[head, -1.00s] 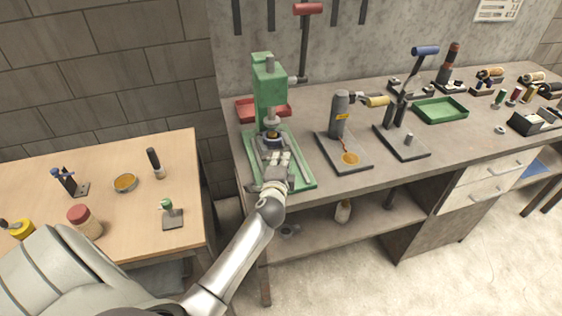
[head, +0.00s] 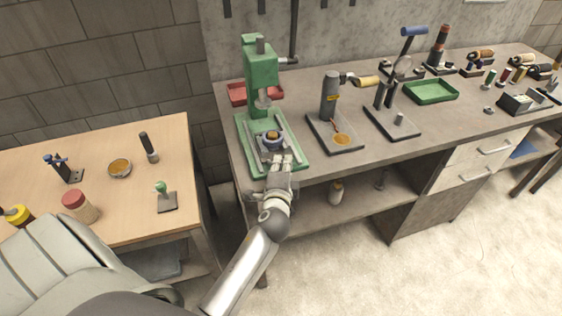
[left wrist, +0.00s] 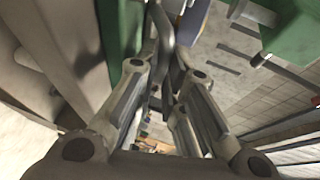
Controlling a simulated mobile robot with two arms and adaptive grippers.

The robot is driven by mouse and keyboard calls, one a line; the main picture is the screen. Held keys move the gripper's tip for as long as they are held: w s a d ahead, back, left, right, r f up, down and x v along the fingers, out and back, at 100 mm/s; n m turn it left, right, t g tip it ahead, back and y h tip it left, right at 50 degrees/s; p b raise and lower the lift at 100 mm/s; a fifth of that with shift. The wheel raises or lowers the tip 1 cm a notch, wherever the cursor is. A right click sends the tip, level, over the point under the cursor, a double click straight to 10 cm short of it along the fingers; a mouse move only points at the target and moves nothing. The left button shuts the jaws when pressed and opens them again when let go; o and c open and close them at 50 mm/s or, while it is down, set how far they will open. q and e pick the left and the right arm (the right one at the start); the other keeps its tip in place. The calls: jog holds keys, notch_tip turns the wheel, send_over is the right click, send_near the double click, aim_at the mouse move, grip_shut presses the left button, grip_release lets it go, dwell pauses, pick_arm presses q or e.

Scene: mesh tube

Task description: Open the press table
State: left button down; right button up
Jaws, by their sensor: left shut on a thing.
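The green press (head: 262,72) stands at the left end of the workbench, its ram pointing down over its green base. The press table (head: 259,149), a small grey slide with a round fixture holding a brass-coloured piece (head: 272,137), sits forward of the ram. My left gripper (head: 279,164) is at the front of the press table, shut on its front part. In the left wrist view the fingers (left wrist: 165,75) close together near a green surface; the exact contact is hard to make out. My right gripper is not in view.
A red tray (head: 238,94) lies behind the press. A dark stand with an orange patch (head: 341,139) and a lever tool (head: 385,98) stand to the right. A wooden side table (head: 110,200) with small items is on the left. The floor in front is clear.

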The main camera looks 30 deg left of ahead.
pick_arm(q)
jog(key=c, duration=1.8)
grip_release()
jog(key=shift+s+d, duration=0.1)
jog(key=shift+d, duration=0.05)
jog(key=v, duration=0.7)
jog(key=shift+s, duration=0.2)
jog(key=s+d+f+n+g+h, duration=0.1)
jog(key=s+d+f+g+h, duration=0.2)
jog(key=f, duration=0.8)
jog(key=s+d+f+n+g+h, duration=0.1)
jog(key=s+d+f, duration=0.3)
jog(key=f, duration=0.7)
jog(key=s+d+f+n+g+h, duration=0.15)
jog(key=s+f, duration=0.35)
jog(key=f, duration=0.6)
jog(key=s+a+f+n+g, duration=0.1)
jog(key=s+f+n+g, duration=0.1)
jog(key=s+f, duration=0.3)
jog(key=s+a+f+n+g+h, duration=0.1)
jog(key=s+f, duration=0.5)
jog(key=s, duration=0.8)
jog(key=s+a+f+n+g, duration=0.2)
jog(key=s+f, duration=0.4)
jog(key=s, duration=0.4)
jog(key=shift+f+n+g+h, duration=0.25)
jog(key=shift+n+g, duration=0.2)
jog(key=shift+g, duration=0.7)
